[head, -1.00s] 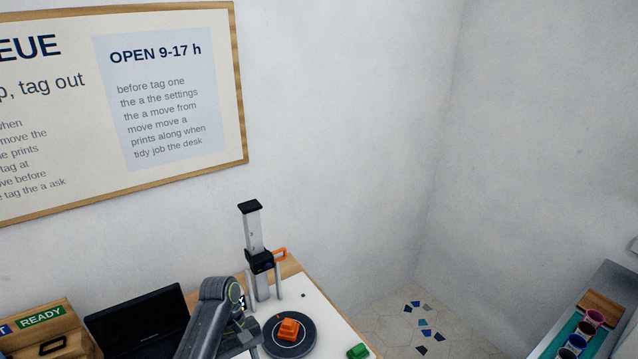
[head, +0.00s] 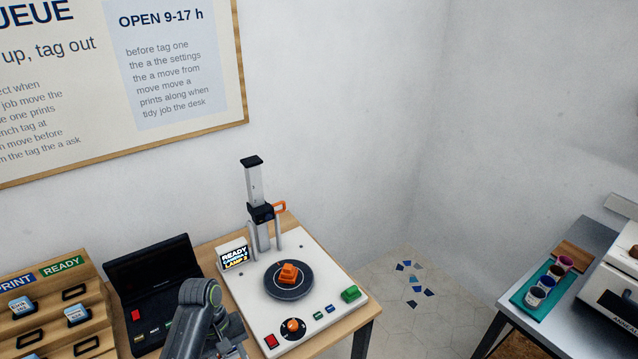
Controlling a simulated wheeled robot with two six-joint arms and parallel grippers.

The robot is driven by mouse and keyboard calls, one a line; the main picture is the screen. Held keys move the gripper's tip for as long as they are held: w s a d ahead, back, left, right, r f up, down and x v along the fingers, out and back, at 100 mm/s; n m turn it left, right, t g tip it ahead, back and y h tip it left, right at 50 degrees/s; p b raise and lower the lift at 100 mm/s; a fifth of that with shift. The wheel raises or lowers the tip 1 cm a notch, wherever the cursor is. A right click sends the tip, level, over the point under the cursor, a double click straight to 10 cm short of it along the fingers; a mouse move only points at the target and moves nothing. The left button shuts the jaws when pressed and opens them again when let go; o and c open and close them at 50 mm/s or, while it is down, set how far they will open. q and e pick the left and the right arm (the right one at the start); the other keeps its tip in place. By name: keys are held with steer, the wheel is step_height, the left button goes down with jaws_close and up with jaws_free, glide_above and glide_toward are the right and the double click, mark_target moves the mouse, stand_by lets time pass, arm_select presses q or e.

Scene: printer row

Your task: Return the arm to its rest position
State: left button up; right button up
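One of my arms (head: 203,322) rises from the bottom edge of the head view, in front of the desk and left of the white printer (head: 324,281). Its gripper is not clearly visible, so I cannot tell its state or which arm it is. The printer has a round dark plate (head: 270,287) with an orange printed piece (head: 288,272) on it. A column (head: 255,185) with an orange-handled head stands behind the plate.
A black open case (head: 150,270) stands left of the printer on the wooden desk (head: 365,318). A wooden rack (head: 22,333) with tags is at the far left. At right, a grey table (head: 580,240) bears a teal tray (head: 526,302) with cups. Tiled floor (head: 400,320) lies between.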

arm_select(q)
steer(key=s+a+f+m+t+y, duration=0.1)
steer(key=s+a, duration=0.2)
steer(key=s, duration=0.3)
steer(key=s+a+f+m+t, duration=0.1)
steer(key=s+a+t, duration=0.15)
steer(key=s, duration=0.35)
steer(key=s+a+r+m+t+y, duration=0.1)
steer(key=s+a+r+m+y, duration=0.2)
steer(key=s, duration=0.4)
steer(key=s+a+r+t, duration=0.2)
steer(key=s+r, duration=0.3)
steer(key=s, duration=0.1)
step_height(320, 180, down, 31)
steer(key=a+g+b, duration=0.2)
steer(key=b, duration=0.4)
steer(key=s+d+f+g+h+b, duration=0.1)
steer(key=s+f+b, duration=0.3)
steer(key=s+f, duration=1.1)
step_height(320, 180, down, 4)
steer(key=shift+d, duration=0.35)
arm_select(e)
step_height(320, 180, down, 10)
steer(key=s, duration=0.1)
